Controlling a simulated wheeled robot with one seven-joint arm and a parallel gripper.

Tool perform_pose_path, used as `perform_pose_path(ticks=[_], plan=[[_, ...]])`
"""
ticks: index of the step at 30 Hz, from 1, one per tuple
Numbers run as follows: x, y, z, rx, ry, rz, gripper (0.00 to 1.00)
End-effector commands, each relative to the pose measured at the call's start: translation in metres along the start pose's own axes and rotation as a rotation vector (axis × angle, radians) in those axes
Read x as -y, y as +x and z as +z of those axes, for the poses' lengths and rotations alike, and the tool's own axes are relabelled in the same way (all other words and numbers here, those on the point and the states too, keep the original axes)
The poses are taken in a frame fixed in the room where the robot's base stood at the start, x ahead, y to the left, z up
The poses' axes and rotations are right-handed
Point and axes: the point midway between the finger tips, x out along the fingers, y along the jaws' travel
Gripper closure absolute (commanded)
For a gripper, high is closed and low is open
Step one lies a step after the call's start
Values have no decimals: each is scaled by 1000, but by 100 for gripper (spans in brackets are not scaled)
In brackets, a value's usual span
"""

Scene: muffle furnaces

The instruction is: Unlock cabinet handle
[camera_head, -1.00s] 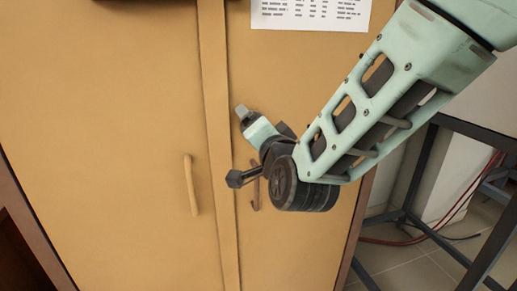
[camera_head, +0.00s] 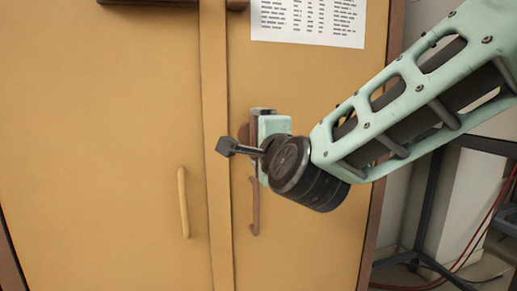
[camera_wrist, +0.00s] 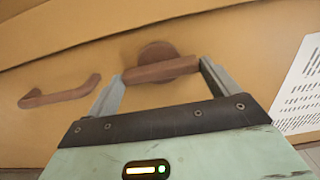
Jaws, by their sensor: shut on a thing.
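A tan cabinet (camera_head: 110,120) with two shut doors fills most of the head view. Its brown turning latch shows in the wrist view (camera_wrist: 160,70) as a short bar on a round base; in the head view it is mostly hidden behind my gripper. My gripper (camera_head: 263,113) is upright at the right door near the seam. In the wrist view my gripper (camera_wrist: 164,72) has its two fingers at opposite ends of the bar, shut on it. A brown pull handle (camera_head: 254,208) is below the latch on the right door; it also shows in the wrist view (camera_wrist: 60,94).
A pale pull handle (camera_head: 183,203) is on the left door. A printed sheet (camera_head: 310,20) is on the right door above my gripper. A dark metal frame (camera_head: 424,205) and red cables (camera_head: 484,228) stand right of the cabinet.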

Motion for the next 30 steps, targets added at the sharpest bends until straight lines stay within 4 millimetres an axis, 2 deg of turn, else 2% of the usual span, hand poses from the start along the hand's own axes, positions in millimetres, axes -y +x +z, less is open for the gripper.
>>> perform_pose_path(ticks=[15, 16, 17, 25, 30], plan=[[-1, 0, 0, -1, 19, 2, 36], [-1, 0, 0, -1, 19, 2, 4], [0, 0, 0, -1, 19, 2, 0], [0, -2, 0, 0, 17, 1, 0], [1, -21, 1, 1, 16, -1, 0]])
